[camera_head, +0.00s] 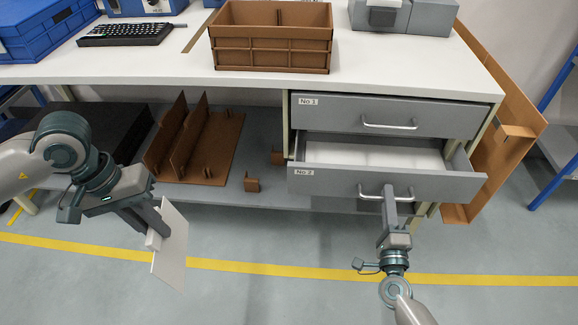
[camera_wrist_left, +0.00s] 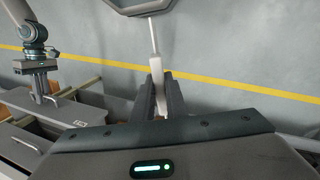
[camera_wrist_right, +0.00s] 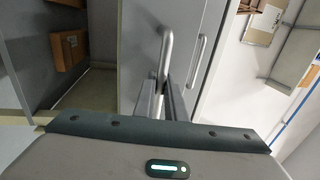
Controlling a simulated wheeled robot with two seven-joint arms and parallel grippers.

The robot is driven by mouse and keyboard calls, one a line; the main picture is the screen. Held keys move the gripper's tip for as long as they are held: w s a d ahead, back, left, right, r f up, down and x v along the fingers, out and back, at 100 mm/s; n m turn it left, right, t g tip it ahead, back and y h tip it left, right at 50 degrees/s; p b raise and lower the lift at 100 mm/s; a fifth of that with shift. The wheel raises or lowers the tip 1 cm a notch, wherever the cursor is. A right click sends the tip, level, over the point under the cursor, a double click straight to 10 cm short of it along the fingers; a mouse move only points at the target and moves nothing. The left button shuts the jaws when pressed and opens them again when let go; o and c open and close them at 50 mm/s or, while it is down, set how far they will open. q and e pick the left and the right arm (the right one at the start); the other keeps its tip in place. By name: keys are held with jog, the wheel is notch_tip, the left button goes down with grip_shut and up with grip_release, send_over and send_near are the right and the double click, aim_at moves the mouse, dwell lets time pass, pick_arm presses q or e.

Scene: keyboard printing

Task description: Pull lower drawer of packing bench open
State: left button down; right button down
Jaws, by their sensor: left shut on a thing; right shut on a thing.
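The lower drawer, labelled No 2 (camera_head: 330,178), is partly open below the shut upper drawer, labelled No 1 (camera_head: 345,112), in the packing bench (camera_head: 150,62). White contents lie inside it. My right gripper (camera_head: 389,194) is shut on the lower drawer's metal handle (camera_head: 372,195); the handle also shows between the fingers in the right wrist view (camera_wrist_right: 165,55). My left gripper (camera_head: 160,232) is shut on a thin white panel (camera_head: 172,250), held in front of the bench at the left. The panel shows nearly edge-on in the left wrist view (camera_wrist_left: 155,45).
A brown crate (camera_head: 270,50) and a black keyboard (camera_head: 125,33) sit on the bench top. Brown divider boards (camera_head: 215,150) stand on the lower shelf. A large brown board (camera_head: 500,130) leans at the bench's right side. The floor in front is clear.

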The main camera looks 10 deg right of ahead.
pick_arm(q)
jog(key=shift+r+p, duration=0.4)
jog(key=shift+r, duration=0.15)
pick_arm(e)
jog(key=r+v, duration=0.3)
jog(key=v, duration=1.5)
jog(key=shift+s+a, duration=0.2)
jog(key=shift+s, duration=0.3)
jog(key=shift+r, duration=0.1)
jog(key=c, duration=2.1)
grip_release()
pick_arm(q)
jog(key=shift+f+b, duration=0.7)
pick_arm(e)
jog(key=v, duration=1.2)
jog(key=shift+w+a, duration=0.1)
jog(key=shift+w, duration=0.05)
